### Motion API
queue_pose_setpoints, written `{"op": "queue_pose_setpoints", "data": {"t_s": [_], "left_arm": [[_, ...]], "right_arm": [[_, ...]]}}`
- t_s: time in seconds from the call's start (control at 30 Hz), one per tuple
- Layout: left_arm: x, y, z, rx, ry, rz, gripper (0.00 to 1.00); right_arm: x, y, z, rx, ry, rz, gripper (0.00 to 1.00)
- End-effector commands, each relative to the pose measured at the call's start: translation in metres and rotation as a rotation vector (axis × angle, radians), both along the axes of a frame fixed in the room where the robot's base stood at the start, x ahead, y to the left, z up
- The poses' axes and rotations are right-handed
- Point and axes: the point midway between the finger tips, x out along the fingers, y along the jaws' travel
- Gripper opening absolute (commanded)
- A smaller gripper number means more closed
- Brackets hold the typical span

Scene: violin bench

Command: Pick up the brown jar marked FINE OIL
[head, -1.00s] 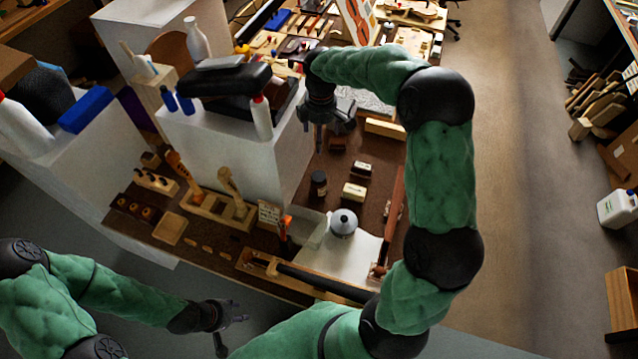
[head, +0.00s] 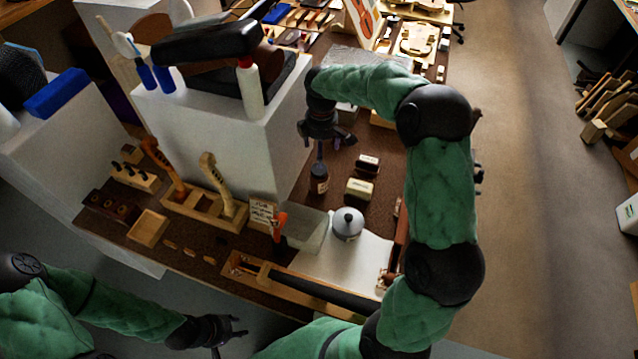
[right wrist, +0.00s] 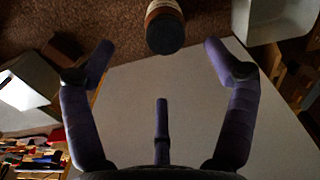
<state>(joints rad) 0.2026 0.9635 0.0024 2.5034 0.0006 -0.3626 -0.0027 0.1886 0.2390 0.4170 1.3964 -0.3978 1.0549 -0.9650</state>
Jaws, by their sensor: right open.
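The brown jar (head: 319,179) stands upright on the brown bench, with a dark lid and a pale label too small to read in the head view. In the right wrist view the jar (right wrist: 165,28) shows at the top centre, beyond the fingertips. My right gripper (head: 320,142) is just above the jar in the head view. Its fingers (right wrist: 157,60) are spread wide with nothing between them, and the jar lies outside them. My left gripper (head: 228,338) is low at the left, off the bench's front edge; its fingers look spread and empty.
A tall white block (head: 215,140) rises left of the jar. A grey round pot (head: 347,223) and a clear tray (head: 306,232) are nearer. Bare bench lies around the jar.

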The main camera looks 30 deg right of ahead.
Motion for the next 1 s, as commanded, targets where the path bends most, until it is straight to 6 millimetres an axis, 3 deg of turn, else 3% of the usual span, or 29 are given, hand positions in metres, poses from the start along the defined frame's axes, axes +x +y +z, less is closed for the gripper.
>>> {"op": "queue_pose_setpoints", "data": {"t_s": [0.3,0.53,0.83,1.0], "left_arm": [[0.000,0.000,-0.016,0.000,0.000,0.000,0.40],[0.000,0.000,-0.023,0.000,0.000,0.000,0.40],[0.000,0.000,-0.044,0.000,0.000,0.000,0.40],[0.000,0.000,-0.044,0.000,0.000,0.000,0.40]], "right_arm": [[-0.001,0.001,-0.046,0.000,0.002,0.001,0.86],[-0.001,0.003,-0.059,0.000,0.002,0.001,0.86],[-0.001,0.007,-0.099,0.001,0.003,0.000,0.86],[-0.001,0.007,-0.101,0.001,0.001,0.000,0.86]]}}
